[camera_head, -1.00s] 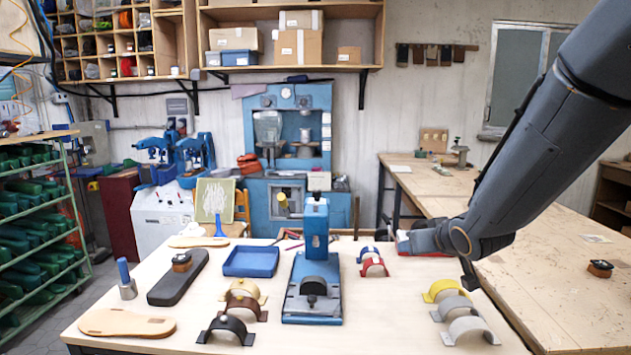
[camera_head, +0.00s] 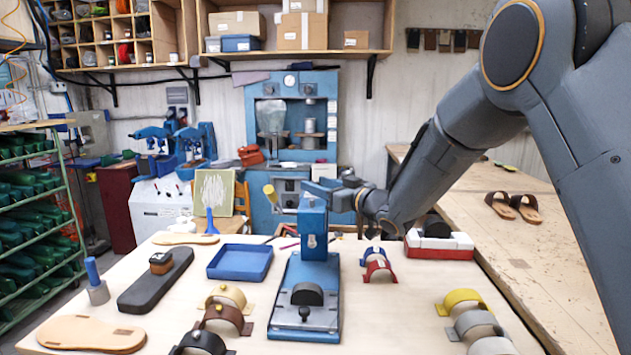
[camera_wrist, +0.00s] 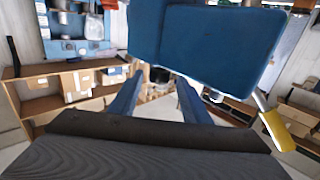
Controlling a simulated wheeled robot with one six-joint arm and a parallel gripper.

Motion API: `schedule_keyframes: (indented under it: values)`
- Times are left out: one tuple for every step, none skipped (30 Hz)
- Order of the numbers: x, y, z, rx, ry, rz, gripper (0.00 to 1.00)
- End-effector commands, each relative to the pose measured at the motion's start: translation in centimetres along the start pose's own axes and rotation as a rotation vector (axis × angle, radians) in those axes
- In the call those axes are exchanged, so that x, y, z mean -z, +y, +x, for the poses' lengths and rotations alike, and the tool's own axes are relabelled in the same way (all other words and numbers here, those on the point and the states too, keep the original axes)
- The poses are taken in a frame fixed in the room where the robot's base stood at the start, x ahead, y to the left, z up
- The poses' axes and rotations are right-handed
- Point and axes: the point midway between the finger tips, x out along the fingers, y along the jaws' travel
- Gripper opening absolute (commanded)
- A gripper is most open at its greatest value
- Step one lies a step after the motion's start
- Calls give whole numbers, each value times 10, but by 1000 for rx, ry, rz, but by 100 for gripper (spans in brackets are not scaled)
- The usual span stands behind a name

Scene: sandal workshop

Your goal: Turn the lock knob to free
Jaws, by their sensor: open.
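The blue press (camera_head: 312,230) stands at the middle of the table, with a dark rounded form (camera_head: 307,294) on its base. A small dark knob (camera_head: 304,313) sits at the base's front; I cannot tell whether it is the lock knob. A lever with a yellow grip (camera_head: 270,193) sticks out left of the press head. My gripper (camera_head: 328,190) is at the top of the press, coming from the right. In the wrist view its blue fingers (camera_wrist: 158,92) are apart, with the blue press head (camera_wrist: 215,45) close above and the yellow grip (camera_wrist: 278,130) at right. Nothing is clearly held.
A blue tray (camera_head: 240,262) and a black sole form (camera_head: 157,280) lie left of the press. Curved straps (camera_head: 225,317) stand at left front, others (camera_head: 470,322) at right. A workbench (camera_head: 520,245) runs along the right.

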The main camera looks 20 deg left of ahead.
Motion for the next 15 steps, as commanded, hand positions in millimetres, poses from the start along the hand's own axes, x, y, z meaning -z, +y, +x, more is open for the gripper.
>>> schedule_keyframes:
  values:
    - [0, 0, 6, 0, -1, 0, 43]
    - [1, 1, 9, -1, -1, 0, 43]
    - [0, 1, 13, -2, -1, 0, 43]
    - [0, 1, 15, -2, -2, 0, 43]
    - [0, 2, 17, -3, -2, 0, 43]
    - [0, 2, 19, -3, -1, 0, 43]
    - [0, 2, 20, -4, -1, 0, 43]
    - [0, 2, 20, -4, -1, 0, 43]
    - [0, 3, 21, -4, -1, 0, 43]
    - [0, 3, 21, -5, -1, 0, 43]
    - [0, 3, 21, -5, -1, 0, 43]
    - [-1, 4, 20, -6, -1, 0, 43]
    - [-1, 4, 20, -6, -1, 0, 43]
    - [-1, 4, 20, -6, -1, 0, 43]
    - [-1, 4, 20, -7, -1, 0, 43]
